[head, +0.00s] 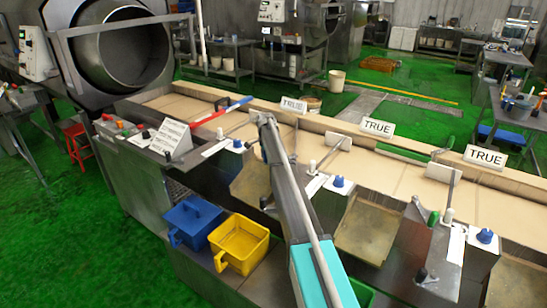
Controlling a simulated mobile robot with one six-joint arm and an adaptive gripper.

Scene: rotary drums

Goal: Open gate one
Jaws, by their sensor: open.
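A long trough (384,175) with a tan bed runs from the drum at the left to the lower right. Thin upright gate plates cross it, one at the middle (340,145) and one at the right (447,188). No number on them is readable, so I cannot tell which is gate one. White plates with blue knobs (338,182) and white pegs line the near edge. My gripper (264,118) is at the far end of my arm, over the trough, left of the middle plate. It is open; its fingers are small and hard to make out, and it appears empty.
Signs reading TRUE (378,127) stand along the trough's far edge. A red and blue bar (222,110) and a green bar (400,153) lie across the trough. A steel drum (120,50) stands at the left. Blue (193,220) and yellow (239,243) bins sit below the near edge.

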